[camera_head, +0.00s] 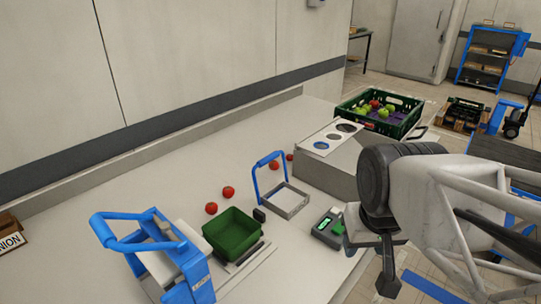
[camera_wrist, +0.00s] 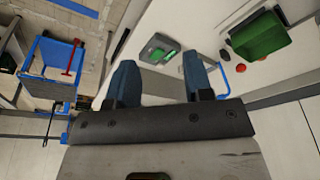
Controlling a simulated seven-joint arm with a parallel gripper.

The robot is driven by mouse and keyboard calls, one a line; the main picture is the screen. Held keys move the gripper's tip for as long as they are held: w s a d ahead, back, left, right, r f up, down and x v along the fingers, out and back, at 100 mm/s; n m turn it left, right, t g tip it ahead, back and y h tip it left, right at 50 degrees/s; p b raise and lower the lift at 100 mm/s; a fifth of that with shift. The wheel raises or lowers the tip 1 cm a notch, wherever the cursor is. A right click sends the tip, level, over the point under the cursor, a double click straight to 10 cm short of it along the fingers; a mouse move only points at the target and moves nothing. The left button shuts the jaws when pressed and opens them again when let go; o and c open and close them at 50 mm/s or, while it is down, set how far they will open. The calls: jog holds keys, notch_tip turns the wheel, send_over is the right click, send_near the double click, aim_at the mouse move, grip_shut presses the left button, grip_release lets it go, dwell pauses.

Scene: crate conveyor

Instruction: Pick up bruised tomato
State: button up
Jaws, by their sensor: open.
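Several red tomatoes lie on the white counter in the head view: two beside the green bin, at its left (camera_head: 211,208) and behind it (camera_head: 228,191), and two near the blue-handled tray, the larger (camera_head: 274,165) and the smaller (camera_head: 290,157). I cannot tell which tomato is bruised. A red item (camera_wrist: 240,67) shows in the wrist view. My gripper (camera_head: 370,268) is at the right, near the counter's front edge, apart from the tomatoes. In the wrist view its two fingers (camera_wrist: 160,82) are spread with nothing between them.
A green bin (camera_head: 225,240) sits at front centre beside a blue-handled device (camera_head: 185,275). A metal tray with a blue handle (camera_head: 290,203) and a grey-green device (camera_head: 329,228) stand nearer my gripper. A dark green crate (camera_head: 405,125) of produce is behind.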

jog(key=shift+o, duration=0.2)
jog(key=w+a+r+m, duration=0.1)
jog(key=w+r+m, duration=0.1)
jog(key=w, duration=0.6)
jog(key=w+a+r+m, duration=0.1)
jog(key=w+r, duration=0.1)
jog(key=w, duration=0.6)
jog(key=m+g, duration=0.2)
jog(key=m, duration=0.7)
send_over(274, 162)
jog(key=shift+y, duration=0.3)
jog(key=f, duration=1.8)
jog(key=shift+s+d+f, duration=0.2)
jog(key=shift+s+f, duration=0.05)
jog(key=shift+f, duration=0.15)
jog(key=shift+w+a+f, duration=0.1)
jog(key=shift+w+f, duration=0.05)
jog(key=shift+f, duration=0.1)
jog(key=shift+f, duration=0.1)
jog(key=shift+w+f, duration=0.1)
jog(key=shift+f, duration=1.1)
